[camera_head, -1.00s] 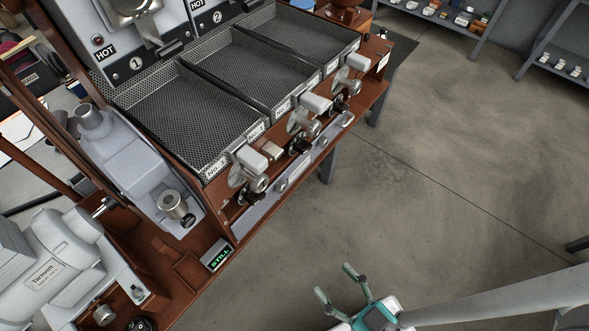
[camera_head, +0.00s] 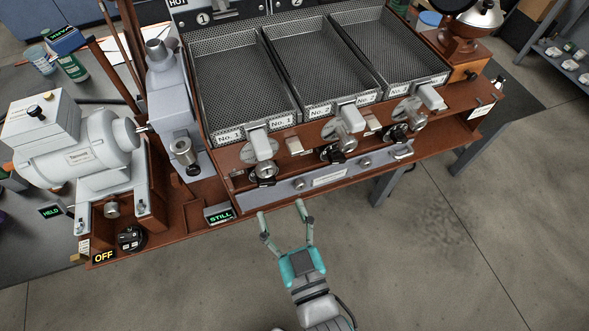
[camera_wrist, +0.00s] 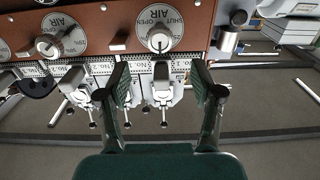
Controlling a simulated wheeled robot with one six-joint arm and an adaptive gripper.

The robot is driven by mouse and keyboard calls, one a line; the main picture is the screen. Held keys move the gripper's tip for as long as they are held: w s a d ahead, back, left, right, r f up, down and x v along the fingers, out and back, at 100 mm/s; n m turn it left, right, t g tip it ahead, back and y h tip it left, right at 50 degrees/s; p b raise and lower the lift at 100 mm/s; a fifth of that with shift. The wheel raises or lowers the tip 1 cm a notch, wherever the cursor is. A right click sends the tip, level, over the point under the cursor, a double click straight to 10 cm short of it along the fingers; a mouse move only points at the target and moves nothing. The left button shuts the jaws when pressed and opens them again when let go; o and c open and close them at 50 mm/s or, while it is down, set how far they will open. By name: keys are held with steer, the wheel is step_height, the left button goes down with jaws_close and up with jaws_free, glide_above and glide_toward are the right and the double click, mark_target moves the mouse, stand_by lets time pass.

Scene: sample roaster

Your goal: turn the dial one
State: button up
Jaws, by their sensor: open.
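The nearest round silver dial (camera_head: 263,147) sits on the brown panel below the No. 1 tray (camera_head: 235,85), partly hidden by the tray's pale handle (camera_head: 258,139). In the wrist view, a dial (camera_wrist: 159,38) with AIR, OPEN and SHUT markings and a pale central knob is upside down near the top middle. My gripper (camera_head: 283,213) is open and empty, in front of the machine's front edge and below the No. 1 dial. In the wrist view, my gripper's fingers (camera_wrist: 160,93) stand either side of that dial's column, apart from it.
Two more trays and dials lie to the right, including a second AIR dial (camera_wrist: 47,45). A grey drawer front (camera_head: 325,178) runs below them. A STILL display (camera_head: 220,215) and a black knob (camera_head: 130,238) beside OFF sit left.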

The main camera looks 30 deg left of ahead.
mark_target(268, 175)
steer(key=x, duration=1)
steer(key=shift+w+a, duration=0.25)
steer(key=shift+a, duration=0.05)
steer(key=c, duration=1.2)
